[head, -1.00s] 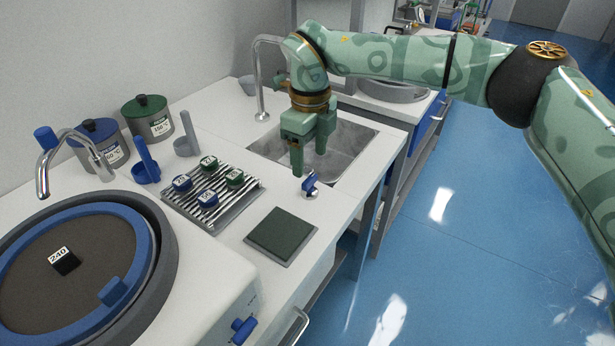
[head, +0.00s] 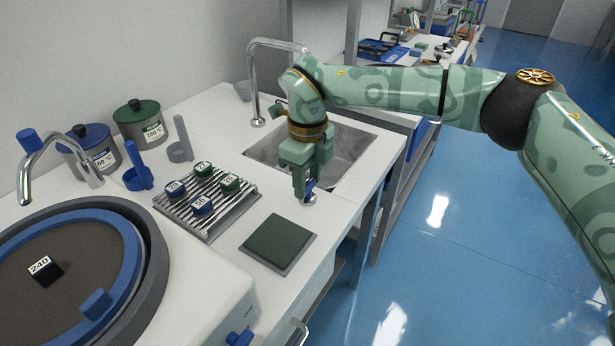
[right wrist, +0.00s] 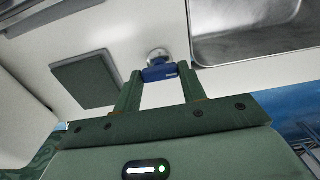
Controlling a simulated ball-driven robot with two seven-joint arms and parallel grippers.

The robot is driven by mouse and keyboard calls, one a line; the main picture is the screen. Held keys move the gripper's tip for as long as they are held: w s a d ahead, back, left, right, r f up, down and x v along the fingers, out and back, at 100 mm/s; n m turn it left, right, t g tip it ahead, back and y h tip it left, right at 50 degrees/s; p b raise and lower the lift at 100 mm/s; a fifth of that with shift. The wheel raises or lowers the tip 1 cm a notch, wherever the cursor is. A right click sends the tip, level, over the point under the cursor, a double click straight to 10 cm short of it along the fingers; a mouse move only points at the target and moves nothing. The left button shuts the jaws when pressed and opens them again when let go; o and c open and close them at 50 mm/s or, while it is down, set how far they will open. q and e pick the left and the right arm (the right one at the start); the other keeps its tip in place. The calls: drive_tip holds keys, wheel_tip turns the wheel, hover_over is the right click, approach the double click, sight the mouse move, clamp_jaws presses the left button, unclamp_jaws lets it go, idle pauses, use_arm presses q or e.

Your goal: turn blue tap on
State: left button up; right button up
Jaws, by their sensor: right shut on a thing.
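The blue tap handle (right wrist: 160,73) sits on a round silver base (right wrist: 157,56) at the counter's front edge, near the sink (head: 345,152). My right gripper (right wrist: 160,84) is shut on the blue handle, with one finger at each end of it in the right wrist view. In the head view my right gripper (head: 304,188) hides most of the handle, and only a little blue shows beside the fingers. A tall chrome spout (head: 254,85) stands behind the sink. My left gripper is not in view.
A dark green pad (head: 278,243) lies in front of the tap. A ribbed rack (head: 216,214) with several blue and green weights stands to the left. A round grinder with a blue ring (head: 128,262) fills the lower left. Blue and green lidded pots stand behind.

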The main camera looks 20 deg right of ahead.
drive_tip(key=shift+r+m+p, duration=0.25)
drive_tip(key=shift+m+p, duration=0.15)
drive_tip(key=shift+p, duration=0.2)
drive_tip(key=shift+r+m+p, duration=0.15)
drive_tip(key=shift+m+p, duration=0.45)
drive_tip(key=shift+p, duration=0.25)
drive_tip(key=m+p, duration=1)
drive_tip(key=m, duration=0.1)
drive_tip(key=shift+m+p, duration=0.3)
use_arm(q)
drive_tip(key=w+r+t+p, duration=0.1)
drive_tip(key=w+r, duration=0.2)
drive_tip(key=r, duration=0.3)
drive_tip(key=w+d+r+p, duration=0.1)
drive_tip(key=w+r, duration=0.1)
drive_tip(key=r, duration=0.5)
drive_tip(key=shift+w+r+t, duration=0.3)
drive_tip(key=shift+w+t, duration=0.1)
use_arm(e)
drive_tip(key=shift+f+m, duration=0.15)
drive_tip(key=shift+m, duration=0.95)
drive_tip(key=shift+f+m, duration=0.1)
drive_tip(key=shift+m, duration=1)
drive_tip(key=o, duration=1)
drive_tip(key=shift+f, duration=0.1)
